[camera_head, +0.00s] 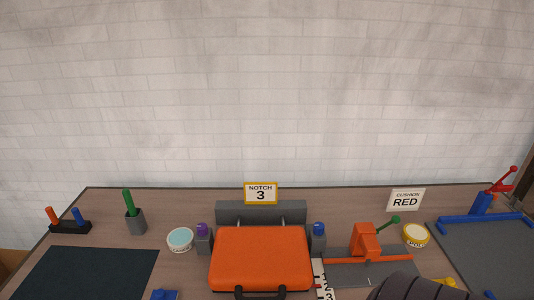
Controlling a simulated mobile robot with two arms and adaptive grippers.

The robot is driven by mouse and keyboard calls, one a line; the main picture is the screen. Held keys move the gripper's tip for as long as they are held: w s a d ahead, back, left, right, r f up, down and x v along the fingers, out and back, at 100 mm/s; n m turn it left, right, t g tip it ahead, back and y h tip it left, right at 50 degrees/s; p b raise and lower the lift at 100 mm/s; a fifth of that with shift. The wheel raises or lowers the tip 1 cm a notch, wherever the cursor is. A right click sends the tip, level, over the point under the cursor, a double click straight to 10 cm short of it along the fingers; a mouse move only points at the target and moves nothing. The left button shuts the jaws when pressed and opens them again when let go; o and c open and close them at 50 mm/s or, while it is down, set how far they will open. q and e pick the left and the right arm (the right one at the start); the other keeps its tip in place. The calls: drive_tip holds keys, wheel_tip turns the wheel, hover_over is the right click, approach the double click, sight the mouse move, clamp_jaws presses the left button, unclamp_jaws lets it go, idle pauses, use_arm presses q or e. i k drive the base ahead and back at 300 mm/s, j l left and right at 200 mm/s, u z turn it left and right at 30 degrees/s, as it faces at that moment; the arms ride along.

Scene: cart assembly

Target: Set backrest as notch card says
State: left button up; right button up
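The notch card (261,194) stands at the back middle of the bench and reads "NOTCH 3". In front of it is a grey upright bar (290,212). A large orange panel (261,257) with a dark handle (260,292) at its front edge lies before the bar; it looks like the backrest. The notch the backrest sits in cannot be told. Neither gripper is visible.
A blue-rimmed tin (180,240), grey cup (135,222) and dark mat (85,273) are left. A dark ribbed shape covers the bottom right.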

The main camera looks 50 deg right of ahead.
sight(245, 259)
drive_tip(key=z, duration=1.45)
